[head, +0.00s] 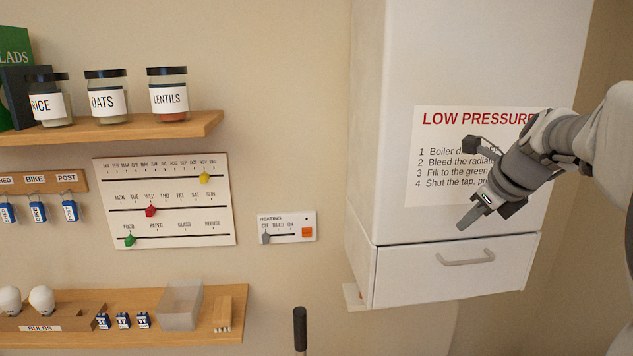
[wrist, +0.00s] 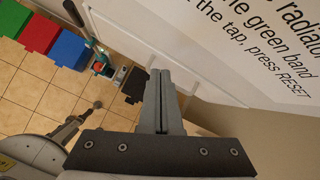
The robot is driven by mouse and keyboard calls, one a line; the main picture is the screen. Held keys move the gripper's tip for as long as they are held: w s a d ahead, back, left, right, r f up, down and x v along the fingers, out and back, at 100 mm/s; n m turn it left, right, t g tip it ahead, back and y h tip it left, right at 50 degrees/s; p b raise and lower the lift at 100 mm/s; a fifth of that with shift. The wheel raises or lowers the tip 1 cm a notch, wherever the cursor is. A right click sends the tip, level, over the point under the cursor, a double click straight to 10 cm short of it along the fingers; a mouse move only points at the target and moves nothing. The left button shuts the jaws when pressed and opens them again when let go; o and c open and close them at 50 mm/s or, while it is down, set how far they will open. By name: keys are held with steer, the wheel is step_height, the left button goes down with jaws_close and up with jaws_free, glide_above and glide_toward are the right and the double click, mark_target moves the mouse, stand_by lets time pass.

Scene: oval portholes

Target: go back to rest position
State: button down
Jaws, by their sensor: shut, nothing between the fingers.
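My gripper (head: 469,218) is at the right in the head view, in front of the white boiler cabinet (head: 455,60). It points down and to the left, above the level of the drawer handle. In the wrist view its two fingers (wrist: 160,80) lie together with nothing between them. My arm covers part of the LOW PRESSURE notice (head: 440,150). The gripper appears apart from the cabinet front, though the gap is hard to judge.
A drawer front with a grey handle (head: 466,258) is below the notice. Left are a heating panel (head: 287,227), a slider board (head: 165,222) and two shelves, the upper one (head: 150,131) with jars. The wrist view shows tiled floor (wrist: 30,95) and coloured boxes (wrist: 70,48).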

steer(key=s+a+f+n+b, duration=0.3)
steer(key=s+a+f+n, duration=0.1)
steer(key=s+a+n, duration=0.9)
steer(key=s+a+f+n+b, duration=0.1)
steer(key=s+f+n, duration=0.4)
steer(key=n, duration=0.3)
steer(key=s+a+f+n+g+b, duration=0.1)
steer(key=s+a+f+n, duration=0.1)
steer(key=s+f+n, duration=0.2)
steer(key=s+n, duration=0.3)
steer(key=n, duration=0.1)
steer(key=shift+s+f+n+g+h+b, duration=0.25)
steer(key=shift+f+n+g+h+b, duration=0.05)
steer(key=shift+f+h, duration=0.1)
